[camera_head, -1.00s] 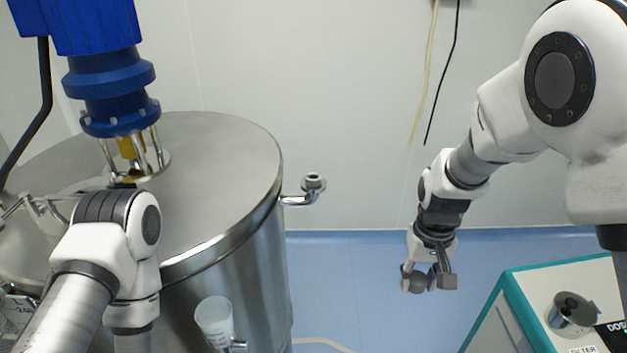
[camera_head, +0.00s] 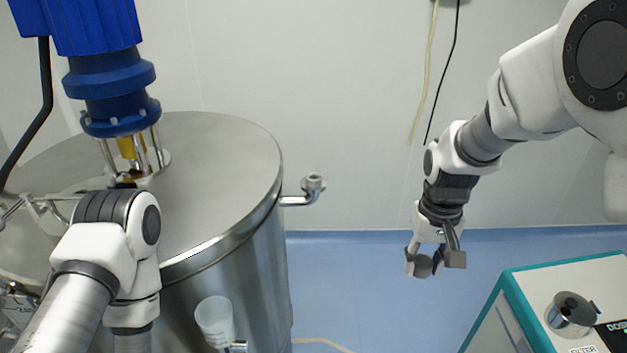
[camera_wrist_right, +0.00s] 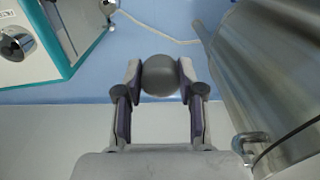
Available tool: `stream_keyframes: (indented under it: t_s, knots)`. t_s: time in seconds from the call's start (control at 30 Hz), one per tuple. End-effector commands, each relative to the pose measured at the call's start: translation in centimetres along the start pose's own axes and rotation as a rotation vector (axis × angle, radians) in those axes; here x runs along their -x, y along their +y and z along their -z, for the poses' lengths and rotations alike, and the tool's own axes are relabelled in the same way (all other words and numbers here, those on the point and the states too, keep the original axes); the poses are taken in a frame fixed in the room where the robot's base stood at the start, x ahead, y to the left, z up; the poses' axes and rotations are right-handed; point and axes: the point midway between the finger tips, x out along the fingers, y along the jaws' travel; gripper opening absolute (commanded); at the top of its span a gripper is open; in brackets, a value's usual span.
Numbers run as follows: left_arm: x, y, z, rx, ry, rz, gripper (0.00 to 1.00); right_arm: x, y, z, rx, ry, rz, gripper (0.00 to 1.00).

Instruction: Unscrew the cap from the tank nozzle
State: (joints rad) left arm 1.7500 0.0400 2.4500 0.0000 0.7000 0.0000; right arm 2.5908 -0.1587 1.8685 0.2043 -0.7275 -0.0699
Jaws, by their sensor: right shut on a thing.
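The steel tank (camera_head: 225,150) stands at the left in the head view. Its bent side nozzle (camera_head: 313,184) sticks out to the right, with an upturned end. The nozzle also shows at the lower right of the right wrist view (camera_wrist_right: 245,143). My right gripper (camera_head: 437,262) hangs right of and below the nozzle, apart from it. It is shut on a round dark grey cap (camera_wrist_right: 160,75), which shows between the fingers in the right wrist view and also in the head view (camera_head: 424,266). My left arm is in front of the tank; its gripper is out of view.
A teal-edged machine with a steel knob (camera_head: 571,314) stands at the lower right. A translucent cup (camera_head: 215,318) is at the tank's front. A blue motor (camera_head: 105,70) sits above the tank.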

Motion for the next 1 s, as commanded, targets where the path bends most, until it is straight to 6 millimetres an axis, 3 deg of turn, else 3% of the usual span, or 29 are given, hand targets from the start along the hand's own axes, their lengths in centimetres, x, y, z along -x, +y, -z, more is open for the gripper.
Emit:
stream_keyframes:
  t_s: [0.33,1.0]
  knots:
    - [0.0,0.0,0.0,0.000,0.000,0.000,0.37,0.2,0.0,0.0,0.000,0.001,0.000,0.00]
    - [0.0,0.0,0.0,0.000,0.000,0.000,0.37,3.6,0.0,0.0,0.000,0.001,0.000,0.00]
